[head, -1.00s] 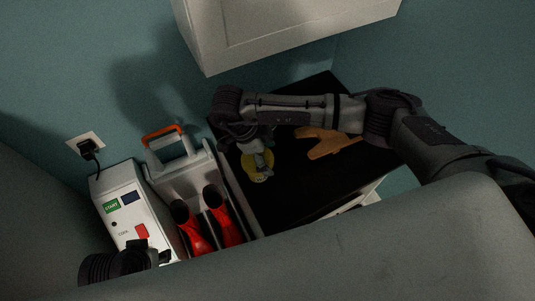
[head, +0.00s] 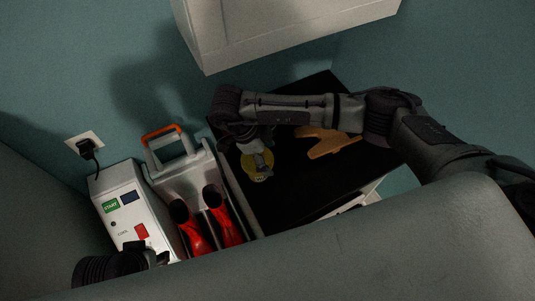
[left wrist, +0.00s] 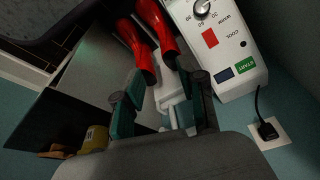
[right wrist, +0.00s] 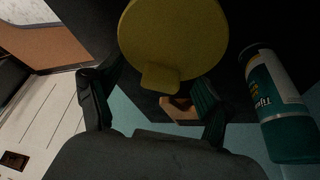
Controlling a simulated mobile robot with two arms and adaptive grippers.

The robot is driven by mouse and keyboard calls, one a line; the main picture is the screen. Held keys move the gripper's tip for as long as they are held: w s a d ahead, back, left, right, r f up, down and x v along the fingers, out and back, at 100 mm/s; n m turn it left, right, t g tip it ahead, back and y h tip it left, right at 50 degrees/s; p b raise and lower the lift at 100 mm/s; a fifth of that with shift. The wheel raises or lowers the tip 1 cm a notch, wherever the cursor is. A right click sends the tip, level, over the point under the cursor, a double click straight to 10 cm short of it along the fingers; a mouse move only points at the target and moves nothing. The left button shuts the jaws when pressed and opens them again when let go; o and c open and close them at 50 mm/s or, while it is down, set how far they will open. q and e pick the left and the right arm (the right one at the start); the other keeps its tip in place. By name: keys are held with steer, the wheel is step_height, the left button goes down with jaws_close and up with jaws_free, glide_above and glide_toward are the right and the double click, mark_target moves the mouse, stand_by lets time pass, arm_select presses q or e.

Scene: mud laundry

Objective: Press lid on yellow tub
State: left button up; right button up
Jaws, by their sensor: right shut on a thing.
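The yellow tub (head: 262,174) stands on the black counter, partly hidden under my right gripper (head: 259,152). It also shows as a small yellow cylinder in the left wrist view (left wrist: 95,138). In the right wrist view a round yellow lid (right wrist: 172,35) with a tab fills the top middle. My right gripper (right wrist: 152,100) has its fingers on either side of the tab end and is shut on the lid. Whether the lid touches the tub's rim all round is hidden. My left gripper (left wrist: 162,105) is open and empty, away from the tub.
A tan glove-like thing (head: 328,143) lies on the black counter (head: 300,188). A white and teal bottle (right wrist: 278,105) is close to my right gripper. Red boots (head: 225,225) stand beside a white machine (head: 120,205) with a START label. A white cabinet (head: 285,30) hangs above.

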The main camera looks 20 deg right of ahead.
arm_select(q)
steer(key=shift+r, duration=0.1)
steer(key=shift+r, duration=0.25)
arm_select(e)
steer(key=shift+f, duration=0.15)
arm_select(q)
steer(key=shift+a+r, duration=0.1)
steer(key=shift+r, duration=0.2)
steer(key=shift+f+b, duration=0.6)
steer(key=shift+b, duration=0.05)
arm_select(e)
steer(key=shift+f, duration=0.5)
stand_by(0.5)
steer(key=o, duration=0.7)
